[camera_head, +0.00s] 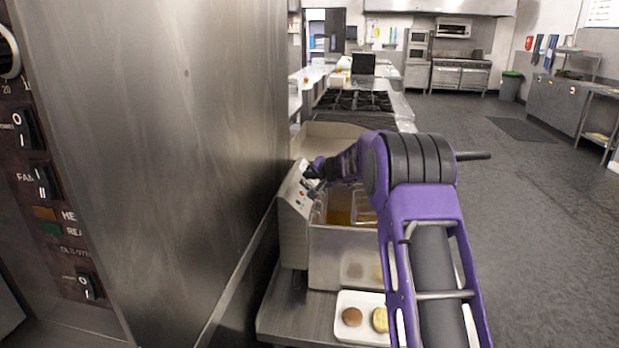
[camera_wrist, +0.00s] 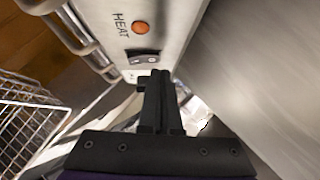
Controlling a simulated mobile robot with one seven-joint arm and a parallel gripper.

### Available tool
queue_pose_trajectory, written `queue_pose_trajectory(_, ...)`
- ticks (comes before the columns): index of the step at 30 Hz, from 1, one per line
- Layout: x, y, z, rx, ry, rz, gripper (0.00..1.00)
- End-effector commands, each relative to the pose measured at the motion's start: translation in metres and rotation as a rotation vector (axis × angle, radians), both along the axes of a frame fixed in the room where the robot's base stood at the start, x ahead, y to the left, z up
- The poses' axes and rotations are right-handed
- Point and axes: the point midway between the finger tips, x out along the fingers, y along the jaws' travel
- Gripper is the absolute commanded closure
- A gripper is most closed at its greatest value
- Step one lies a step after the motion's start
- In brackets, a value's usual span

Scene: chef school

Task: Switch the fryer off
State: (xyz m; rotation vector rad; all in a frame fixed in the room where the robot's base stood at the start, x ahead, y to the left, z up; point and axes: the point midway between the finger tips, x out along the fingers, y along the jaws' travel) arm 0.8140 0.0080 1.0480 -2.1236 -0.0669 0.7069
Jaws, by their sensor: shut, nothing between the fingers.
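The fryer (camera_head: 345,248) stands on a steel counter with brown oil in its vat. In the wrist view the panel shows an orange lamp (camera_wrist: 141,28) marked HEAT and a black rocker switch (camera_wrist: 143,57). My gripper (camera_wrist: 160,76) is shut and empty, with its fingertips just below the switch in the picture. I cannot tell whether they touch the panel. In the head view my gripper (camera_head: 312,172) is small and dark at the panel's upper part.
A tall steel cabinet (camera_head: 190,130) stands close on the left, leaving a narrow gap beside the panel. A wire basket (camera_wrist: 30,115) is at the vat. A white tray (camera_head: 348,330) with food pieces lies in front. The floor (camera_head: 520,210) at right is clear.

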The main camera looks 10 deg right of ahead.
Motion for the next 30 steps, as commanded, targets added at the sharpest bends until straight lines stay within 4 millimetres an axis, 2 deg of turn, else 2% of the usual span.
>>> queue_pose_trajectory(10,0.0,-0.002,0.003,0.0,-0.001,-0.001,1.0)
queue_pose_trajectory(14,-0.003,-0.007,0.017,-0.001,-0.002,-0.001,1.0)
queue_pose_trajectory(17,-0.007,-0.013,0.034,-0.002,-0.003,0.002,1.0)
queue_pose_trajectory(30,-0.071,-0.029,0.074,0.0,-0.001,0.002,1.0)
